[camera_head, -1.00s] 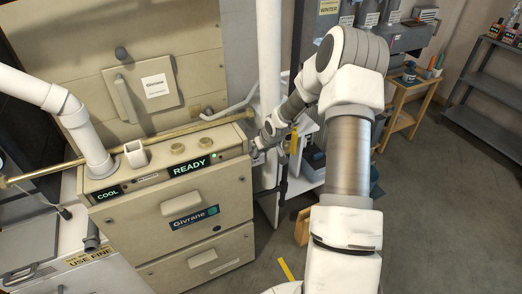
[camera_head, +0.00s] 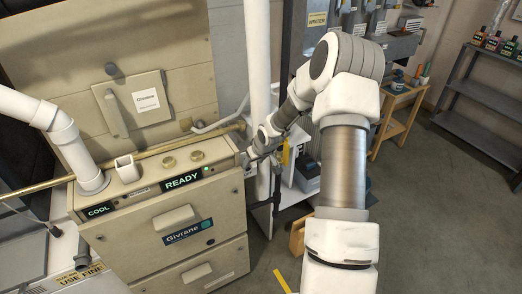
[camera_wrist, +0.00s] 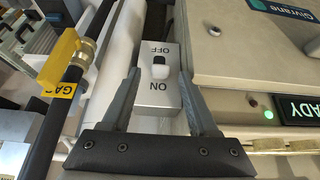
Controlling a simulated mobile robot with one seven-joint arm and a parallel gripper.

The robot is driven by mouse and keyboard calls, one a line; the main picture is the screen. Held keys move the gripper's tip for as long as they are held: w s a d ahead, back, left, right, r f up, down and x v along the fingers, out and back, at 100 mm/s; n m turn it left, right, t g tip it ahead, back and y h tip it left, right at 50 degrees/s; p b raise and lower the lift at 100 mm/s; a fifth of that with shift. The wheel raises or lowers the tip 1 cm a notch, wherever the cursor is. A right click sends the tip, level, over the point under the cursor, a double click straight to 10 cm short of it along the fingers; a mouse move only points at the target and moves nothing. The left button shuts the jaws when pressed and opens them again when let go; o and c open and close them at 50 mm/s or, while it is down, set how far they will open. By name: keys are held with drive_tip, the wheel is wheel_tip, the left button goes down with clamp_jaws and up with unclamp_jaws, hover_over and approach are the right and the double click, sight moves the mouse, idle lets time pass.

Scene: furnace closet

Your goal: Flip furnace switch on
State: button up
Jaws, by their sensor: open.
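The toggle sits nearer the OFF mark. My gripper (camera_wrist: 158,76) is open, with one dark finger on each side of the switch box; I cannot tell whether they touch it. In the head view my gripper (camera_head: 250,160) is at the right side of the beige furnace (camera_head: 205,228), and the switch is hidden there.
A green light glows beside the READY display (camera_head: 182,180) on the furnace. A black pipe with a yellow valve handle and GAS tag (camera_wrist: 58,82) runs left of the switch. A white vertical pipe (camera_head: 258,70) stands behind my gripper. The floor at right is open.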

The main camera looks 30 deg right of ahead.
drive_tip(key=p+v, duration=0.2)
drive_tip(key=v, duration=1.3)
drive_tip(key=shift+s+r, duration=0.15)
drive_tip(key=shift+r, duration=0.1)
